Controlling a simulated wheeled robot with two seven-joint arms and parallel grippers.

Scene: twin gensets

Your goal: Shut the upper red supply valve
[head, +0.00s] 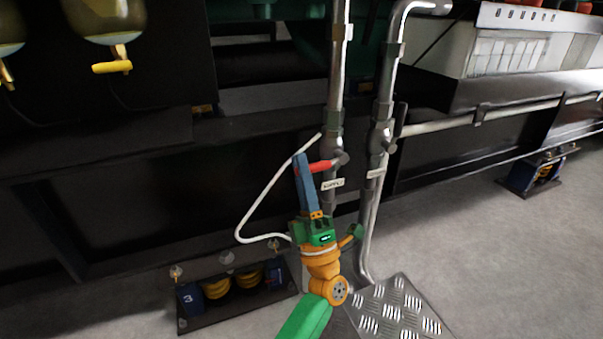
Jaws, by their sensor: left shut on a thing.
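The red supply valve handle (322,166) sticks out to the left from a valve body (333,150) on the left upright steel pipe. It lies about level, across the pipe. A white tag reading SUPPLY (333,184) sits just below it. My left gripper (303,168) comes up from below, its blue fingers shut on the left end of the red handle. The fingers hide that end. My right gripper does not show.
A second steel pipe with a dark-handled valve (400,120) and a tag (376,173) stands close on the right. A white hose (262,200) loops at the left. A spring mount (232,285) and checker plate (395,310) are below.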

